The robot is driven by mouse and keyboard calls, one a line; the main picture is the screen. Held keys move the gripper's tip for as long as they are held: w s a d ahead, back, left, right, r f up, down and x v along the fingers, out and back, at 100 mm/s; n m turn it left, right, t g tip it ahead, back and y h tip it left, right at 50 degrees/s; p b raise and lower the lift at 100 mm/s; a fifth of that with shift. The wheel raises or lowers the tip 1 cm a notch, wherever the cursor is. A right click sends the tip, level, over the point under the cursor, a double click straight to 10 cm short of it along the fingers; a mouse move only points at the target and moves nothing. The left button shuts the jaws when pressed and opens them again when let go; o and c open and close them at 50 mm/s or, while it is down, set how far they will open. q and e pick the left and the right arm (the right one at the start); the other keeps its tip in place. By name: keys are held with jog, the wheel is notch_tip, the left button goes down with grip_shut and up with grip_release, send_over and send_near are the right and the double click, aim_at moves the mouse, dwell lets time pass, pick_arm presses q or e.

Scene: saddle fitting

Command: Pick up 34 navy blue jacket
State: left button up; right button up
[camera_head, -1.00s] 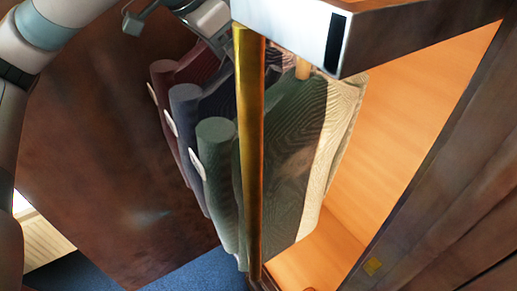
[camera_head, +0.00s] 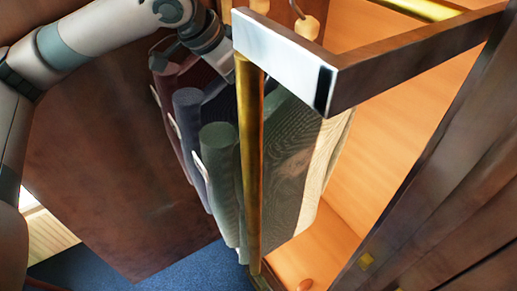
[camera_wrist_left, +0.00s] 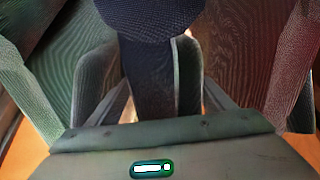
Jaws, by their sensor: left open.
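The navy blue jacket (camera_head: 190,118) hangs between a maroon jacket (camera_head: 170,82) and a dark green jacket (camera_head: 220,155) in the head view. My left wrist is over the tops of the jackets there, and the gripper's fingers are hidden behind the frame. In the left wrist view my left gripper (camera_wrist_left: 140,62) is open. Its fingers stand on both sides of a navy strip of the jacket (camera_wrist_left: 150,85), with green cloth to the left and maroon cloth to the right. I cannot tell whether the fingers touch the cloth. My right gripper is not in view.
A brass upright (camera_head: 249,170) and a pale-faced wardrobe corner (camera_head: 285,55) stand in front of the jackets. A cream garment (camera_head: 325,160) hangs behind the green one. Wooden hanger parts (camera_head: 307,28) show at the top. A brown panel (camera_head: 100,180) is at the left.

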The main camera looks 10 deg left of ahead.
pick_arm(q)
jog(key=shift+p+x, duration=0.3)
jog(key=shift+x, duration=0.5)
jog(key=shift+w+d+f, duration=0.1)
jog(key=shift+w+f, duration=0.05)
jog(key=shift+f, duration=0.1)
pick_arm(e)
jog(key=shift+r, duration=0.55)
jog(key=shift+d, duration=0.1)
pick_arm(q)
jog(key=shift+r, duration=0.1)
grip_shut()
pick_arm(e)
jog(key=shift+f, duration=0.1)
